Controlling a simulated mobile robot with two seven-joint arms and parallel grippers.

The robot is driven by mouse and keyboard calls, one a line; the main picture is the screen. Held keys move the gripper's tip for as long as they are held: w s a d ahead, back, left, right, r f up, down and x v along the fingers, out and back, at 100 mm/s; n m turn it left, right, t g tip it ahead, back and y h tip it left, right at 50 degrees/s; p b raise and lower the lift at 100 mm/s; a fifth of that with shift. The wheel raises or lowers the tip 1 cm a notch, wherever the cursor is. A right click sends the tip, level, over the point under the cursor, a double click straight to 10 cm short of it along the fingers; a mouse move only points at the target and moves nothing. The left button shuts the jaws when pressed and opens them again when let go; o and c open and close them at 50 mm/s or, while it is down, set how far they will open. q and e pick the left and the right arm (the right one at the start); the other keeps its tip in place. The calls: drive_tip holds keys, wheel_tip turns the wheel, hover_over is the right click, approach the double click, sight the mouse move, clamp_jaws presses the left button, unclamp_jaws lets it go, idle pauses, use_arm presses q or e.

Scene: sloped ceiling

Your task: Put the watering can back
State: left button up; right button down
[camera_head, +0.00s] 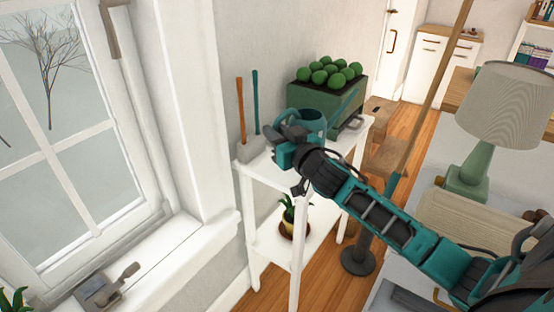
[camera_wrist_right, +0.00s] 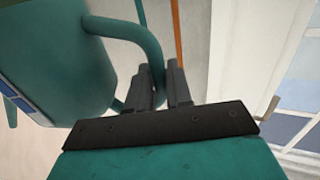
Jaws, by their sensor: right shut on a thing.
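The teal watering can (camera_head: 312,122) is at the upper level of the white shelf stand (camera_head: 256,170), in front of the green planter box. In the right wrist view the can (camera_wrist_right: 62,65) fills the left side, with its curved handle (camera_wrist_right: 140,36) running between the dark fingers. My right gripper (camera_head: 290,140) is shut on that handle; it also shows in the right wrist view (camera_wrist_right: 162,85). My gripper and wrist hide part of the can, and I cannot tell whether its base touches the shelf. My left gripper is not in view.
The green planter box (camera_head: 345,100) holds several round plants at the shelf's back. Orange (camera_head: 240,113) and teal (camera_head: 256,103) tool handles stand at its left end. A potted plant (camera_head: 294,222) sits on the lower shelf. A lamp (camera_head: 500,110) stands right, a window (camera_head: 70,120) left.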

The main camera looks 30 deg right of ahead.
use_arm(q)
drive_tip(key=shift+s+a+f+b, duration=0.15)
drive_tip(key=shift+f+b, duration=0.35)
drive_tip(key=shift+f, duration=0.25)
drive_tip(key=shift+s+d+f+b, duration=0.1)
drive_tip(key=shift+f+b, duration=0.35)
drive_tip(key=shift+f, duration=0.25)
use_arm(e)
drive_tip(key=shift+f, duration=2.7)
drive_tip(key=shift+f, duration=0.15)
drive_tip(key=c, duration=1)
unclamp_jaws()
drive_tip(key=shift+f, duration=0.1)
